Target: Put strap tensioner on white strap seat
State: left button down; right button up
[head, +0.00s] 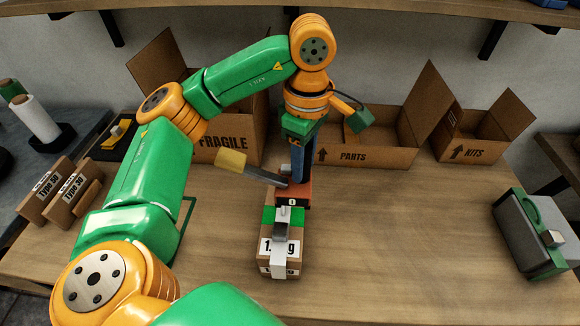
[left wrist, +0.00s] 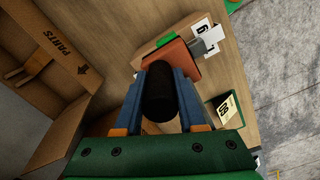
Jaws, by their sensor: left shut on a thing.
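My left gripper (head: 297,170) points down and is shut on the strap tensioner. The tensioner has a red-brown body (head: 294,195) and a lever ending in a yellow grip (head: 231,160) that sticks out to the left. In the left wrist view, a black rounded part (left wrist: 160,92) sits between the blue fingers, with the red-brown body (left wrist: 172,62) beyond. A cardboard box (head: 265,262) with a white strap (head: 279,262) and a grey metal piece (head: 281,228) lies just in front of it. The body is over the box's far end; I cannot tell whether they touch. My right gripper is out of view.
Open cartons marked FRAGILE (head: 225,150), PARTS (head: 365,158) and KITS (head: 470,150) stand along the back. Small boxes (head: 70,190) are at the left. A grey-green case (head: 535,235) is at the right edge. The table (head: 410,235) is clear at centre right.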

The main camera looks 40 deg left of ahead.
pick_arm(q)
jog(key=a+f, duration=0.1)
jog(key=f, duration=0.1)
jog(key=a+f, duration=0.1)
jog(key=f, duration=0.1)
jog(key=w+a+f, duration=0.1)
jog(key=f, duration=0.2)
jog(key=shift+w+a, duration=0.1)
jog(key=shift+a, duration=0.05)
jog(key=shift+f, duration=0.15)
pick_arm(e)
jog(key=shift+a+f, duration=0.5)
pick_arm(q)
jog(key=shift+f+b, duration=0.1)
jog(key=shift+b, duration=0.2)
jog(key=c, duration=0.5)
grip_release()
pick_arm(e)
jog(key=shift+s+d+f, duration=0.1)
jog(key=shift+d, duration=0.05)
